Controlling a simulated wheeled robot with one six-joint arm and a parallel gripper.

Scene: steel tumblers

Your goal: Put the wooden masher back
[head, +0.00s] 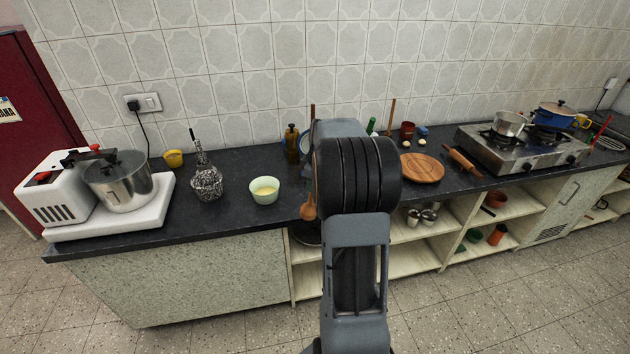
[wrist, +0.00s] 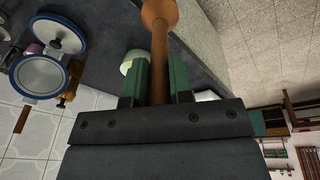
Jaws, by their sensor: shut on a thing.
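The wooden masher (wrist: 160,45) has a brown shaft and a wider rounded wooden head. In the wrist view its shaft runs between the green pads of my gripper (wrist: 159,85), which is shut on it. The head points to the top of the picture, away from the gripper. In the head view the masher's head (head: 308,209) hangs low beside my arm, over or just in front of the counter's front edge. I cannot tell its exact height. My arm hides the gripper and part of the shaft there.
On the dark counter (head: 230,215) stand a pale green bowl (head: 264,190), a dark patterned vessel (head: 206,180) and a wooden mill (head: 292,143) left of my arm. To the right are a round wooden board (head: 422,168), a rolling pin (head: 462,161) and a gas stove (head: 525,150). Open shelves lie below.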

